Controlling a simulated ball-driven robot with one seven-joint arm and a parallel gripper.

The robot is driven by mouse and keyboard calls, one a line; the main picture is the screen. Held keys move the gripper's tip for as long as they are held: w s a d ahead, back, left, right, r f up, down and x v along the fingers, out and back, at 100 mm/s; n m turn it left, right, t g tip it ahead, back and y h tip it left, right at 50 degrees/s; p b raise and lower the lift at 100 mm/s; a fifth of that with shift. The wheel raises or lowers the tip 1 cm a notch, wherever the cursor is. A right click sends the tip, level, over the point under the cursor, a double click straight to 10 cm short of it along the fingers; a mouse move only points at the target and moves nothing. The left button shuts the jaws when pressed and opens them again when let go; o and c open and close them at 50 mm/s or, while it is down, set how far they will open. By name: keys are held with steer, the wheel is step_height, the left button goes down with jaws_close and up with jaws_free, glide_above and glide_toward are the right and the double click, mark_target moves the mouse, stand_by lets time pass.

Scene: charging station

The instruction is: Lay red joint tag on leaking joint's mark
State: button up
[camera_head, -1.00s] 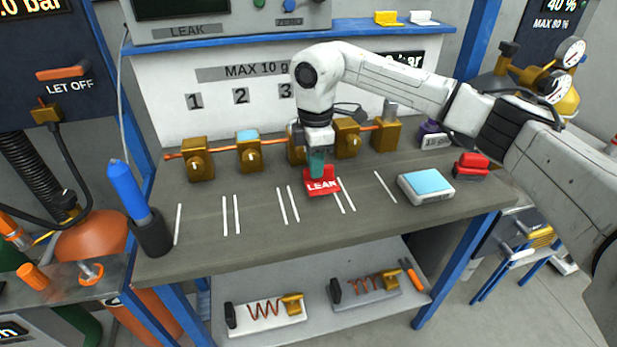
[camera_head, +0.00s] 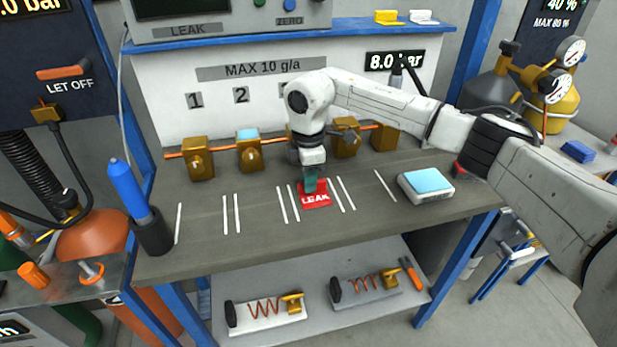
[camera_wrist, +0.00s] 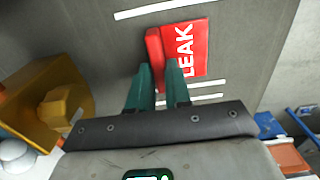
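The red joint tag (camera_head: 315,198), lettered LEAK, lies on the grey bench between white lines, in front of the third brass joint; its right edge is near the right-hand line pair. My gripper (camera_head: 310,184) is above its rear part, pointing down. In the wrist view, the green fingers of my gripper (camera_wrist: 158,66) stand on either side of the raised tab of the red tag (camera_wrist: 185,48) and look closed on it. The third joint is mostly hidden behind my arm in the head view; a brass joint (camera_wrist: 45,100) shows left of the fingers in the wrist view.
A white box with a blue top (camera_head: 426,185) sits right of the tag. A blue-handled tool stands in a dark holder (camera_head: 152,235) at the bench's left end. A light-blue piece (camera_head: 247,134) is on the second joint. The front of the bench is clear.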

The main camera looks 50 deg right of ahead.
steer(key=o, duration=0.4)
steer(key=shift+c, duration=0.2)
step_height(320, 180, up, 12)
steer(key=shift+r, duration=0.2)
stand_by(0.3)
